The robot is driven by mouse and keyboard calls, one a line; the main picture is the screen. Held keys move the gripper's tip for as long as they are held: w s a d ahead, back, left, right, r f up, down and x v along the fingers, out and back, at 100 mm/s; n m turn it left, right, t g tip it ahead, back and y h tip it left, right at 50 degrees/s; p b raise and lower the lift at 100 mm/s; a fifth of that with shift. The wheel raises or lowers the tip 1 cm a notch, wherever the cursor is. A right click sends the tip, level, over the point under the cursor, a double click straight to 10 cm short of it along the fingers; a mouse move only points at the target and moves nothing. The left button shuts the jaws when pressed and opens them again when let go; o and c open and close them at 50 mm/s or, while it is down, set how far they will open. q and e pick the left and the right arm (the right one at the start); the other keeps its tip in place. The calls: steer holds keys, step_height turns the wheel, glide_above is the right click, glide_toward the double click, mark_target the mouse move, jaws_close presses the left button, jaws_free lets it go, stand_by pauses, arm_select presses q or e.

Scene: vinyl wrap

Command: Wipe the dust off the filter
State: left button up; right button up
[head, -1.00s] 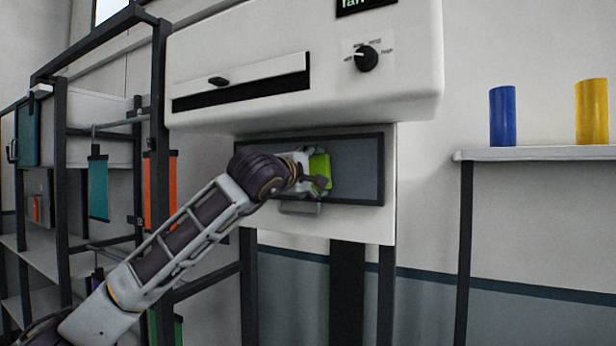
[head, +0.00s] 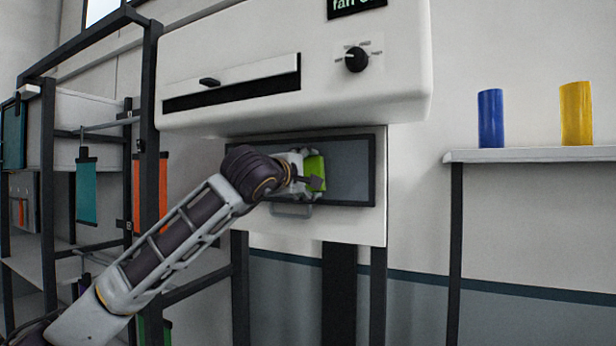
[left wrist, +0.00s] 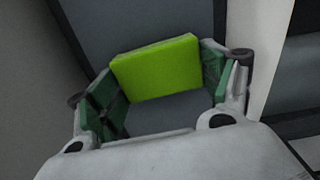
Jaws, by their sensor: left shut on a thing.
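The filter (head: 349,172) is a grey rectangular panel in a dark frame, upright under the white machine; in the left wrist view its grey face (left wrist: 150,22) lies behind the sponge. My left gripper (head: 309,172) is in front of the filter's middle, shut on a bright green sponge (head: 315,166). In the left wrist view the green sponge (left wrist: 157,68) sits between the two fingers, close to the panel. I cannot tell for sure whether it touches. No distinct dust shows on the visible part of the filter. My right gripper is not in view.
The white machine (head: 400,80) with a slot and a black knob (head: 356,59) overhangs the filter. A handle (head: 291,211) sits below it. A dark rack (head: 147,110) stands at left. A shelf (head: 530,155) at right holds blue (head: 490,118) and yellow (head: 575,113) cylinders.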

arm_select(q)
steer(key=shift+a, duration=0.2)
steer(key=shift+w+a, duration=0.3)
steer(key=shift+a, duration=0.4)
steer(key=shift+w+a, duration=0.3)
steer(key=shift+a, duration=0.35)
steer(key=a, duration=0.1)
steer(key=w+a, duration=0.1)
steer(key=a, duration=0.1)
steer(key=shift+b, duration=0.35)
steer(key=shift+w+a, duration=0.1)
steer(key=shift+a, duration=0.1)
steer(key=shift+w+a, duration=0.25)
steer(key=shift+a, duration=0.4)
steer(key=shift+w+a, duration=0.2)
steer(key=shift+a, duration=0.45)
